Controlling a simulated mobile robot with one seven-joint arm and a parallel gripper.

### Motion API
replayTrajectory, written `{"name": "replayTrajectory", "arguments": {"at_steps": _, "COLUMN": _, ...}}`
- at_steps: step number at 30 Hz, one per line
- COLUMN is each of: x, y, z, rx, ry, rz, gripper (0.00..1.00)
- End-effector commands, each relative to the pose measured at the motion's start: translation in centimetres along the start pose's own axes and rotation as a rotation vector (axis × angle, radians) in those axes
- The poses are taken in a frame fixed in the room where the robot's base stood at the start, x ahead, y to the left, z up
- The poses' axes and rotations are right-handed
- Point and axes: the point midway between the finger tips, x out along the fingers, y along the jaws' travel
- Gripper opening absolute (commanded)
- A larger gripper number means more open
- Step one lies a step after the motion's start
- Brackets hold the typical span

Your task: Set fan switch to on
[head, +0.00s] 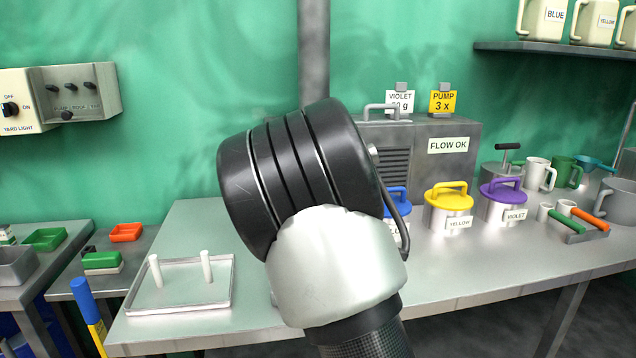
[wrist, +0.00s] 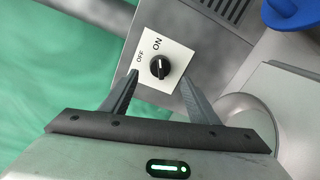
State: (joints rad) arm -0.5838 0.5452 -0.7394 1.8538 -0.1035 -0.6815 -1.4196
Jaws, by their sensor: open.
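In the wrist view a round black knob (wrist: 160,66) sits on a white plate marked OFF and ON, on a grey metal face. No word "fan" shows on this plate, so I cannot tell from it alone that it is the fan switch. Which mark the knob points at is unclear. My gripper (wrist: 161,76) is open and empty, its fingertips appearing on either side of the knob. Whether they touch it or stop short of it I cannot tell. In the head view my own arm hides the gripper and this knob.
A grey box (head: 447,168) marked FLOW OK stands on the table (head: 450,270). Yellow (head: 449,196) and violet (head: 503,192) lids top canisters to its right front. A tray with two pegs (head: 180,304) lies left. A wall panel (head: 80,90) has several small switches beside a YARD LIGHT switch (head: 10,108).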

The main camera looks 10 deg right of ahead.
Motion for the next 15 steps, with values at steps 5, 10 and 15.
{"name": "replayTrajectory", "arguments": {"at_steps": 5, "x": -4.4, "y": 0.2, "z": 0.0, "rx": 0.004, "ry": 0.001, "rz": 0.000, "gripper": 0.55}}
{"name": "replayTrajectory", "arguments": {"at_steps": 10, "x": -7.4, "y": 0.1, "z": 0.0, "rx": 0.003, "ry": 0.001, "rz": 0.000, "gripper": 0.55}}
{"name": "replayTrajectory", "arguments": {"at_steps": 15, "x": -8.9, "y": 0.0, "z": 0.0, "rx": 0.001, "ry": 0.000, "rz": -0.001, "gripper": 0.55}}
